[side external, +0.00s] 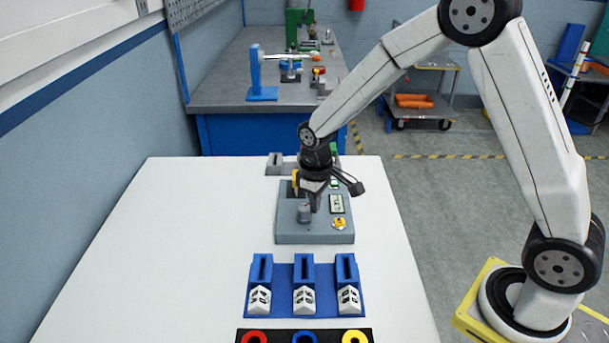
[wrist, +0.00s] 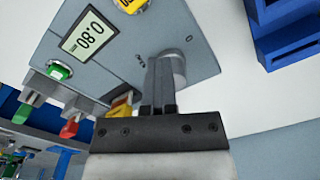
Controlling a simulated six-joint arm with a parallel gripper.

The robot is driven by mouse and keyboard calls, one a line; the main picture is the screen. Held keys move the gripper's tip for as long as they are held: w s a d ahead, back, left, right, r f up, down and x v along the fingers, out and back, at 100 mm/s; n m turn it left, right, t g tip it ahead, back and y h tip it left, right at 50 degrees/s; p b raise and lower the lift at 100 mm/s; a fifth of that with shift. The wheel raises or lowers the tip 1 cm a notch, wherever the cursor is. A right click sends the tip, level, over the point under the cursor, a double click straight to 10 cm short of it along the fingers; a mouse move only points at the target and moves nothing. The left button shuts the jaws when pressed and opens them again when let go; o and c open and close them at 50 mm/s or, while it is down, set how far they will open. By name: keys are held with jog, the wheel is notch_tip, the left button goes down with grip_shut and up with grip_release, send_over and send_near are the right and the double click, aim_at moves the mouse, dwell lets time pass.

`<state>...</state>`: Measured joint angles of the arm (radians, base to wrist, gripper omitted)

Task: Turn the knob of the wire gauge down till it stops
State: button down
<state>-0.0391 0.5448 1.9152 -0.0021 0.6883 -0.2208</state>
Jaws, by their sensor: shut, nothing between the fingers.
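The wire gauge (side external: 290,236) is a grey block on the white table, under my arm. Its knob (side external: 304,213) is a short grey cylinder on the top, and it also shows in the wrist view (wrist: 177,68). The display (side external: 337,204) also shows in the wrist view (wrist: 88,37), upside down, and seems to read 0.80. My gripper (side external: 314,207) points down beside the knob, shut and empty. In the wrist view the fingers (wrist: 160,62) overlap the knob's left side. I cannot tell whether they touch it.
A yellow button (side external: 339,223) sits on the gauge near its front right. In front, a blue rack (side external: 283,290) holds several white blocks. A black strip (side external: 271,337) with coloured rings lies at the near edge. The table's left side (side external: 170,250) is clear.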

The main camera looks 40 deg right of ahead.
jog(key=shift+a+r, duration=0.1)
jog(key=shift+a, duration=1.05)
dwell(0.4)
jog(key=shift+s, duration=0.45)
dwell(0.3)
jog(key=shift+s+r, duration=0.1)
jog(key=shift+r, duration=2.8)
jog(key=d, duration=0.1)
jog(key=d+r, duration=0.1)
jog(key=shift+w+d, duration=0.35)
jog(key=shift+w, duration=0.05)
jog(key=shift+f, duration=0.2)
